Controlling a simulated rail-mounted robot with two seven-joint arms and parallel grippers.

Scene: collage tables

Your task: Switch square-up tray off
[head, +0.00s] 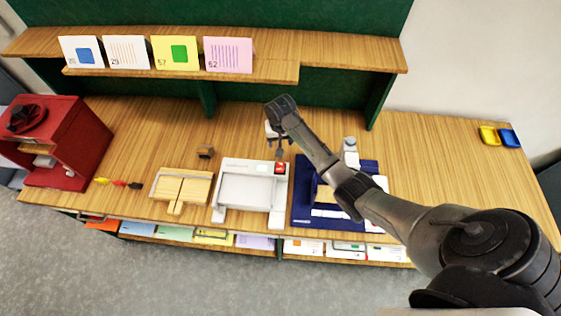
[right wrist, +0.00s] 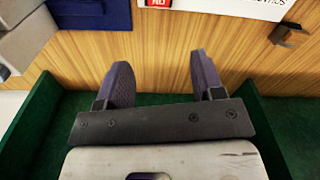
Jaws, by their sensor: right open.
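The square-up tray (head: 250,192) is a white device with a raised frame, in the middle of the wooden table. A red switch (head: 280,168) is at its back right corner. In the right wrist view the red switch (right wrist: 158,3) shows at the top edge with white letters that look like an upside-down ON. My right gripper (head: 279,153) points down just behind the switch in the head view. In the right wrist view my right gripper (right wrist: 162,82) is open with nothing between its fingers. My left gripper is not in view.
A dark blue base (head: 301,205) with a white device stands close to the right, partly behind my right arm. A wooden board (head: 168,190) and a small brown block (head: 205,152) are to the left. A red cabinet (head: 65,140) stands far left. A card shelf (head: 340,50) runs behind.

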